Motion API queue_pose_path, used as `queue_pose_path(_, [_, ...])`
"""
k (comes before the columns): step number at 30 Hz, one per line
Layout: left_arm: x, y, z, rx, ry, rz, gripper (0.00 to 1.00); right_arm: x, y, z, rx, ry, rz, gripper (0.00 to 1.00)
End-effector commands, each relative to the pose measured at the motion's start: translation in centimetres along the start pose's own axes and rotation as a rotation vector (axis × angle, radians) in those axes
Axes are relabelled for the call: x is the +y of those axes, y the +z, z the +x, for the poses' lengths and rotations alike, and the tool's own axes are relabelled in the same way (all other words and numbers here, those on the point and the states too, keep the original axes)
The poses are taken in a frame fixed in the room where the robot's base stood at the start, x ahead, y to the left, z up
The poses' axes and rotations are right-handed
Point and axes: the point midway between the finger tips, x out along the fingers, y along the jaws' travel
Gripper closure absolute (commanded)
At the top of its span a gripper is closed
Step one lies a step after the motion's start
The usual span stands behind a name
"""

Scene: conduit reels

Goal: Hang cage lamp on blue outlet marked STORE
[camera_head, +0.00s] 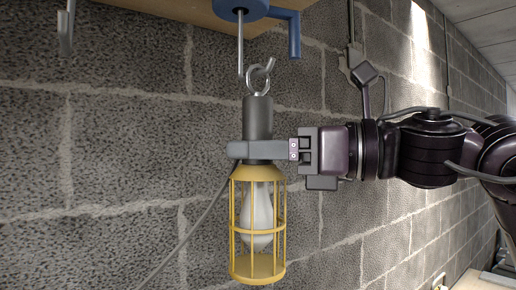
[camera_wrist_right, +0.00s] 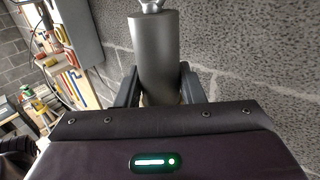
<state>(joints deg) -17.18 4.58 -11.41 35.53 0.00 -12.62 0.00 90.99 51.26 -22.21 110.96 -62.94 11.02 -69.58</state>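The cage lamp has a dark grey handle (camera_head: 258,125), a yellow wire cage (camera_head: 258,272) with a white bulb, and a metal eye and hook (camera_head: 261,76) on top. It hangs upright in my right gripper (camera_head: 240,150), which is shut around the handle. The right wrist view shows the grey handle (camera_wrist_right: 154,55) between both fingers. A blue fitting (camera_head: 293,38) is fixed under a wooden board, just above the lamp. A thin metal rod (camera_head: 240,45) drops from it, its lower end close to the lamp's hook; contact cannot be told. No STORE marking is readable. My left gripper is not in view.
The wooden board (camera_head: 180,10) runs along the top. Another metal hook (camera_head: 66,30) hangs at upper left. A grey cord (camera_head: 190,232) trails down left from the lamp. A block wall (camera_head: 100,150) stands behind. The right wrist view shows a panel (camera_wrist_right: 78,30) and shelving at left.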

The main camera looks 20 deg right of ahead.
Motion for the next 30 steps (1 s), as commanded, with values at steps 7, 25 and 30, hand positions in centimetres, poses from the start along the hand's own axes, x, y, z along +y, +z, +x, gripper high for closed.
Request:
queue_pose_path(7, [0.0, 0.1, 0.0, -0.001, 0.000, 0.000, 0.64, 0.0, 0.0, 0.0, 0.000, 0.000, 0.000, 0.41])
queue_pose_path(25, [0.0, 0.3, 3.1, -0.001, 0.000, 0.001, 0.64, -0.1, -0.3, -5.8, -0.002, -0.003, 0.000, 0.41])
queue_pose_path(30, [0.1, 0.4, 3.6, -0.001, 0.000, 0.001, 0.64, 0.0, -0.2, -7.5, 0.000, -0.002, 0.000, 0.41])
